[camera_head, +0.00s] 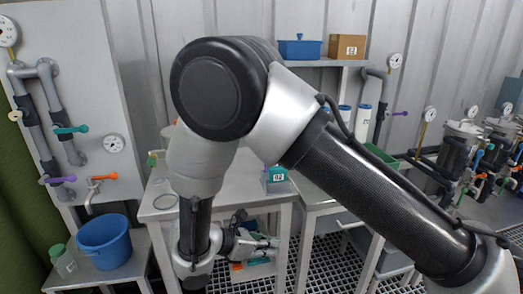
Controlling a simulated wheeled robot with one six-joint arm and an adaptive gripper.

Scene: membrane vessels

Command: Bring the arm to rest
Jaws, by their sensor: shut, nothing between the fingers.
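My arm crosses the middle of the view, with its elbow raised high in front of the white tables and its forearm hanging down. My gripper (268,243) points to the right below the tabletop level, in front of the left table's open underside. Its fingers are small in view and look shut, with nothing held. Part of the wrist is hidden behind the forearm's lower end.
A white table (240,196) bears a small teal-and-white box (276,178). A blue bucket (104,241) and a bottle (63,261) stand on a low stand at left. Valved pipes (55,105) are on the left panel. Membrane vessels (456,150) stand at right.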

